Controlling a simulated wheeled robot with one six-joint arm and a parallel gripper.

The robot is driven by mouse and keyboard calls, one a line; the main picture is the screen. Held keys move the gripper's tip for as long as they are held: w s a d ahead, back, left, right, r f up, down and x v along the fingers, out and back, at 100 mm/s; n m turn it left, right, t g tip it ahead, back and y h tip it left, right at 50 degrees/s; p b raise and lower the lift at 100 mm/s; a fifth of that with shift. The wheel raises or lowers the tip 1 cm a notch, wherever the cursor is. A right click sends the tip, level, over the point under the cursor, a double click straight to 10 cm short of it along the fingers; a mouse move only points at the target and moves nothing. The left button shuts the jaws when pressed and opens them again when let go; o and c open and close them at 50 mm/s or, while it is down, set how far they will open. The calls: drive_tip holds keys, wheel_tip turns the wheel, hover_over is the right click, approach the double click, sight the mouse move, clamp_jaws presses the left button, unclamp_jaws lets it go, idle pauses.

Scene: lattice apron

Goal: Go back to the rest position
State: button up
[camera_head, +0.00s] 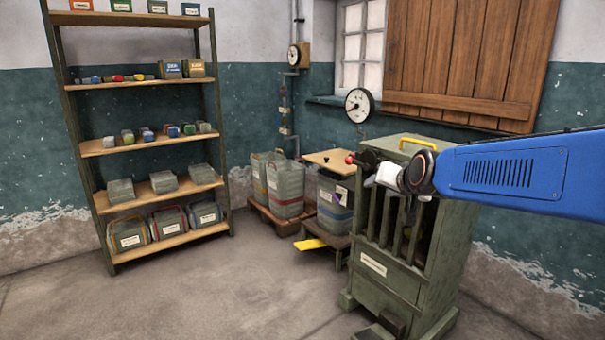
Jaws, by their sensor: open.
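My arm reaches in from the right edge as a blue link with a dark joint at its end. My gripper (388,174) is at the end of this arm, in front of the top of a green slatted cabinet (395,277). The gripper is small and partly hidden by the wrist, but its jaws are open. A small red knob (349,159) shows just left of it; I cannot tell whether they touch. A yellow handle (418,143) is on top of the cabinet, behind the arm.
A shelf rack (165,240) with boxes stands at the left. Grey-green bins (286,186) stand on a low pallet in the middle, beside a bin with a wooden lid (336,160). A yellow piece (310,244) lies low before them. The floor (200,300) at front left is clear.

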drive_tip(key=s+d+f+n+g, duration=0.1)
drive_tip(key=s+f, duration=0.4)
drive_tip(key=s, duration=0.7)
drive_tip(key=s+d+f+n+g+h, duration=0.1)
drive_tip(key=s+d+f+g, duration=0.2)
drive_tip(key=s, duration=0.9)
drive_tip(key=s+d+f+n+g+h, duration=0.1)
drive_tip(key=s+d+f+g, duration=0.2)
drive_tip(key=s+f, duration=0.5)
drive_tip(key=s, duration=0.4)
drive_tip(key=shift+s+d, duration=0.2)
drive_tip(key=shift+s, duration=0.2)
